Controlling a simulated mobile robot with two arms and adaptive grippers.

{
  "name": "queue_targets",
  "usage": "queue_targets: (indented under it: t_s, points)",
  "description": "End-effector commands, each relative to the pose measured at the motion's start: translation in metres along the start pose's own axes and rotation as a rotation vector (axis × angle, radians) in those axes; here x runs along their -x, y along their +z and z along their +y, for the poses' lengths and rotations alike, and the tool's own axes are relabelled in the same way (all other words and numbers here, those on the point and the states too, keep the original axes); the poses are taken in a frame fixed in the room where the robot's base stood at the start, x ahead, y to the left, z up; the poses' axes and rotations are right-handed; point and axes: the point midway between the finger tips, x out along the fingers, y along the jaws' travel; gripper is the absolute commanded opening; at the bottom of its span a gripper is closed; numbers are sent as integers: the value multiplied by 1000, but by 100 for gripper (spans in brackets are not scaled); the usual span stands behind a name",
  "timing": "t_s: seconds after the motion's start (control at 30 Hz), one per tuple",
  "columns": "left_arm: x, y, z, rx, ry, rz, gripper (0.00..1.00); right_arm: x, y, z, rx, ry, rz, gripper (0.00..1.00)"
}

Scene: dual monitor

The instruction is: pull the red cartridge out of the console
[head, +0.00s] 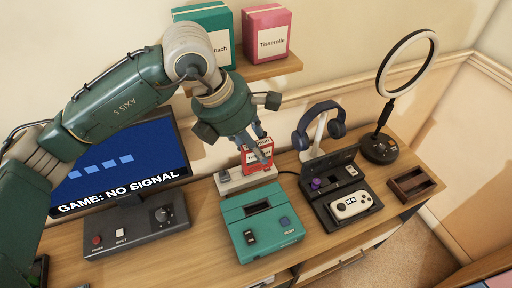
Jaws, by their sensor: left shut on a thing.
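The red cartridge (257,157) is upright with a pale label, in the middle of the head view. My left gripper (262,150) comes down from above and is shut on its top. The cartridge is above and behind the teal console (239,223), near a beige unit (230,184) at the console's back. The dark slot (257,209) on the console's top shows empty. I cannot tell whether the cartridge's lower edge touches the beige unit. My right gripper is not in view.
A monitor (122,160) reads "GAME: NO SIGNAL", with a dark control box (135,226) before it. Right of the console are a black dock (323,204) with a white controller (350,204), headphones (301,137), a ring light (381,146) and a wooden tray (424,187). A shelf (270,68) with boxes is above.

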Motion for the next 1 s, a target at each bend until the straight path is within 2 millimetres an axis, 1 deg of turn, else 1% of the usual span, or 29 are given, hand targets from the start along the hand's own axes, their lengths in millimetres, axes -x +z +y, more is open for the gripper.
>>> queue_targets:
  t_s: [0.7, 1.0]
  points:
    - [28, 12, 0, 0, 1, -1, 0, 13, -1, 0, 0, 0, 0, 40]
    - [29, 12, 0, 0, 0, -1, 0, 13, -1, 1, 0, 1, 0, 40]
